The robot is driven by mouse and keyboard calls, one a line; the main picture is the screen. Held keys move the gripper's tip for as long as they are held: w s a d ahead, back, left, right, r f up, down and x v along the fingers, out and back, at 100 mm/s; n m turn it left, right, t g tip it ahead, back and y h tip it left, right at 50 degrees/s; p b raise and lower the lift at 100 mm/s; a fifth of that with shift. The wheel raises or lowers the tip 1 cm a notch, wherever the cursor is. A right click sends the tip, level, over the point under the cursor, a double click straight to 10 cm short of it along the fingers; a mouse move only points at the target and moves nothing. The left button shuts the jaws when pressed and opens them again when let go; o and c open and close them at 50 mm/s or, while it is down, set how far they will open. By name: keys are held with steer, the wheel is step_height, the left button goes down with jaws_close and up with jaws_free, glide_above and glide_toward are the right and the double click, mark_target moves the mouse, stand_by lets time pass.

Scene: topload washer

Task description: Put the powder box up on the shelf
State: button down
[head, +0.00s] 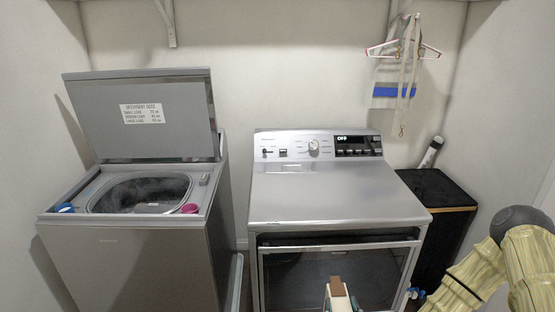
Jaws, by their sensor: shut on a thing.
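My arm shows at the lower right in a pale yellow sleeve, and it runs down out of the picture. I cannot make out my gripper; it seems to lie below the lower edge. No powder box can be made out clearly. A small cream object with a brown top (338,294) juts up at the bottom edge, in front of the dryer; most of it is cut off and I cannot tell what it is. The shelf itself is barely in view; a bracket (167,22) shows at the top left.
The grey topload washer (150,262) stands at left, lid (140,112) raised, with blue and pink caps on its rim. The dryer (330,195) has a clear top. A black hamper (437,190) stands at right. Hangers (404,48) hang at the upper right.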

steer(key=shift+s+f, duration=1)
steer(key=shift+f, duration=0.05)
steer(key=shift+d, duration=0.1)
steer(key=shift+s+f, duration=0.1)
steer(key=shift+f, duration=0.05)
stand_by(0.7)
steer(key=shift+a, duration=0.2)
steer(key=shift+d, duration=0.15)
stand_by(0.3)
